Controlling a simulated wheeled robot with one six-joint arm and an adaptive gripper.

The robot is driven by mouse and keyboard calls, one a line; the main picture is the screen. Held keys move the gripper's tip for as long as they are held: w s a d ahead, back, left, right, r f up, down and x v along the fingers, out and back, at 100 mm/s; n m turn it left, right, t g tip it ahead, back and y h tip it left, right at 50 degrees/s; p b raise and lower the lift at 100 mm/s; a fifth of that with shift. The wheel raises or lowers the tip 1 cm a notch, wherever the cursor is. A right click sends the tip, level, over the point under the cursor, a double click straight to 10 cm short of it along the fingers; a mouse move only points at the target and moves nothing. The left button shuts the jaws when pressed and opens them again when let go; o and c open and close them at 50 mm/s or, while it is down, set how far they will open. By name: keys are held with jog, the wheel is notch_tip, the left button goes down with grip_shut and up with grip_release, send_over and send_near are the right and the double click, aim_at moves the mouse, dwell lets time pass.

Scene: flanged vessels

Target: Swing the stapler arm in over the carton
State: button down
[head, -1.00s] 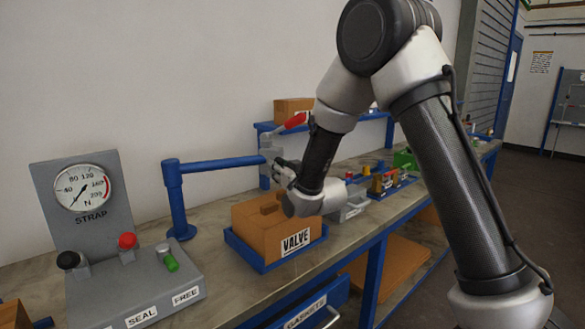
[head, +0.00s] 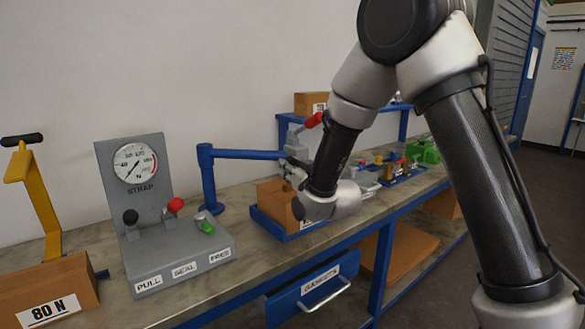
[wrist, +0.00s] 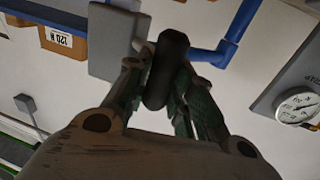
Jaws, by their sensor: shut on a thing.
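The stapler arm is a blue bar (head: 248,154) on a blue post (head: 208,185), with a grey stapler head (head: 296,138) and red lever (head: 313,120) at its outer end. My gripper (head: 290,172) is at that end, just below the head. In the wrist view my gripper's fingers are shut on a black grip (wrist: 168,70), beside a grey block. The carton (head: 272,196) sits in a blue tray (head: 268,226), below the bar's outer end. My wrist hides its right part and most of its label. Whether the head is directly above the carton cannot be told.
A strap console (head: 177,258) with a gauge, levers and a green knob stands left of the post. A yellow tool (head: 38,200) and an 80 N box (head: 48,295) are further left. A blue shelf and small fixtures (head: 390,172) lie behind my arm. A drawer (head: 315,290) is below the bench.

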jog(key=shift+s+a, duration=0.1)
jog(key=shift+a, duration=0.2)
jog(key=c, duration=1.2)
grip_release()
jog(key=shift+a, duration=0.1)
jog(key=shift+s, duration=0.1)
jog(key=shift+s+d, duration=0.3)
jog(key=v, duration=0.6)
jog(key=shift+s, duration=0.3)
jog(key=shift+d, duration=0.1)
